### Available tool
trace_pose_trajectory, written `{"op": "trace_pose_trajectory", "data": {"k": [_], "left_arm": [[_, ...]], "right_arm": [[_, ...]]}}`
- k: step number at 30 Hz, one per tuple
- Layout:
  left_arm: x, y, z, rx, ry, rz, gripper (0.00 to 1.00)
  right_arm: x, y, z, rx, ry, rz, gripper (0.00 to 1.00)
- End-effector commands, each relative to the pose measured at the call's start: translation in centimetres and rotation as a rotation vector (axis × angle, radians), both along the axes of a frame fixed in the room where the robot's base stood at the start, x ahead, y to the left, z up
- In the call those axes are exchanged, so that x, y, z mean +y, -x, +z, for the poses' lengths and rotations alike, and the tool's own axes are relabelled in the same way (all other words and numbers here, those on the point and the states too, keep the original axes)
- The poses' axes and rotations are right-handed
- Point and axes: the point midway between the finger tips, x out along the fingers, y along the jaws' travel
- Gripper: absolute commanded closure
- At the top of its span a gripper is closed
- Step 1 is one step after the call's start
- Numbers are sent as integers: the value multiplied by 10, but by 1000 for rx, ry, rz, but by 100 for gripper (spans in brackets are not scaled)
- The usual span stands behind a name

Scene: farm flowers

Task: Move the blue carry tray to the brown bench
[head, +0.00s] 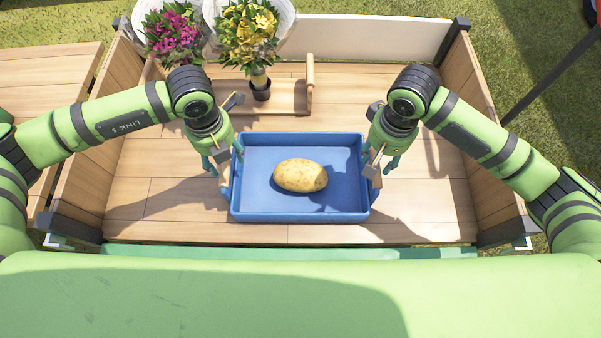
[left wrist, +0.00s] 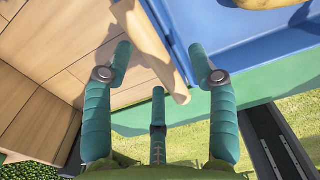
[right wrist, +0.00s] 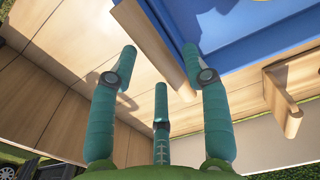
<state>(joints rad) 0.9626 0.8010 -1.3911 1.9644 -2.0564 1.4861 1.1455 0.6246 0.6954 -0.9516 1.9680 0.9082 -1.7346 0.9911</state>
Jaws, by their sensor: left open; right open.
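The blue carry tray (head: 301,214) stands on a wooden plank surface, with a potato (head: 300,176) in it. My left gripper (head: 226,163) is at the tray's left side, open, with a wooden tray handle (left wrist: 155,42) between its spread fingers in the left wrist view. My right gripper (head: 378,164) is at the right side, open, with the other wooden handle (right wrist: 160,48) between its fingers in the right wrist view. Neither is closed on its handle. A brown wooden surface (head: 40,75) shows at the far left; I cannot tell if it is the bench.
Wooden side walls (head: 478,100) bound the planks at left and right. A wooden carrier (head: 290,98) stands behind the tray with a yellow bouquet (head: 248,32) and a pink bouquet (head: 173,32) near it. The planks right of the tray are clear.

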Motion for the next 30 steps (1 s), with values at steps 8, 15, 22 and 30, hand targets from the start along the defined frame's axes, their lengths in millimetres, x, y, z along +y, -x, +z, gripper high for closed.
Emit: {"op": "trace_pose_trajectory", "data": {"k": [8,15,22,30], "left_arm": [[0,0,-54,2,-2,0,42],[0,0,-80,0,-1,0,42],[1,0,-85,-1,-1,-1,42],[0,0,-84,-1,-1,0,86]], "right_arm": [[0,1,-32,3,0,0,52],[0,1,-47,2,1,0,52],[0,1,-50,1,0,0,52],[0,0,-50,1,0,0,96]]}}
